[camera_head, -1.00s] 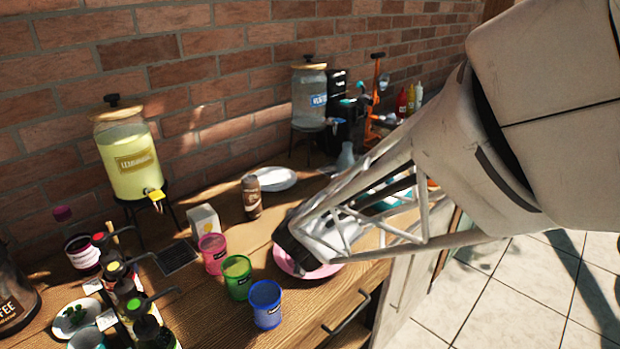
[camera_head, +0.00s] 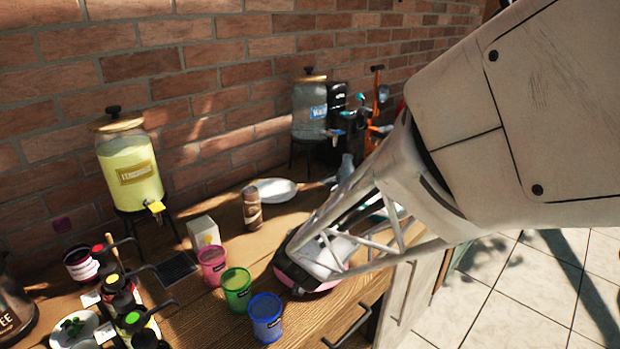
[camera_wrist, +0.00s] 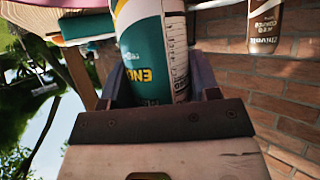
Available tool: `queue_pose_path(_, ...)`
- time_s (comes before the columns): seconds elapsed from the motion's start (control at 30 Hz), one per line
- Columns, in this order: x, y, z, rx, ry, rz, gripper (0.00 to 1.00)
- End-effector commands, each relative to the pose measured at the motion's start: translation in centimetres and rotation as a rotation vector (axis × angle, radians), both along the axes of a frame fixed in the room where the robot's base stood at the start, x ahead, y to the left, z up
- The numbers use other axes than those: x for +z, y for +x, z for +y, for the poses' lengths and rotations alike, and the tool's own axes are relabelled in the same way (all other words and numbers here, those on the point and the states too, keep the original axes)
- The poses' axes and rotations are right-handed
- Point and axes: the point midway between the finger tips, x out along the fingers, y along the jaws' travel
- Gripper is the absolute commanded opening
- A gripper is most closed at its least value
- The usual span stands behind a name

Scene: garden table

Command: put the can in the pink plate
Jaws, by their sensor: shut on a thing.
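A white, teal and yellow can (camera_wrist: 152,45) stands between the two fingers of my gripper (camera_wrist: 155,90) in the wrist view, and the gripper is shut on it. In the head view my gripper (camera_head: 293,272) is over the pink plate (camera_head: 328,287) and hides most of it. I cannot tell whether the can touches the plate.
Pink (camera_head: 212,266), green (camera_head: 237,291) and blue (camera_head: 265,318) cups stand close left of the gripper. A brown container (camera_head: 252,208) and a white plate (camera_head: 272,190) are behind. Dispensers line the brick wall. The table's front edge is near.

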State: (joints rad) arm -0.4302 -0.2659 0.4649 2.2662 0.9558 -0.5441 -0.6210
Motion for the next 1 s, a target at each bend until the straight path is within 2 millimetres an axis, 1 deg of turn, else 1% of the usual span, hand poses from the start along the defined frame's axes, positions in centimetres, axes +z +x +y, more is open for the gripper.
queue_pose_path(0.47, -0.41, 0.02, 0.01, 0.002, -0.001, -0.001, 0.24)
queue_pose_path(0.5, -0.41, 0.00, 0.01, 0.001, 0.000, 0.000, 0.60)
queue_pose_path(0.63, -0.41, 0.00, 0.01, 0.001, 0.000, 0.000, 0.80)
queue_pose_path(1.0, -0.25, 0.00, 0.00, 0.000, 0.000, -0.001, 0.81)
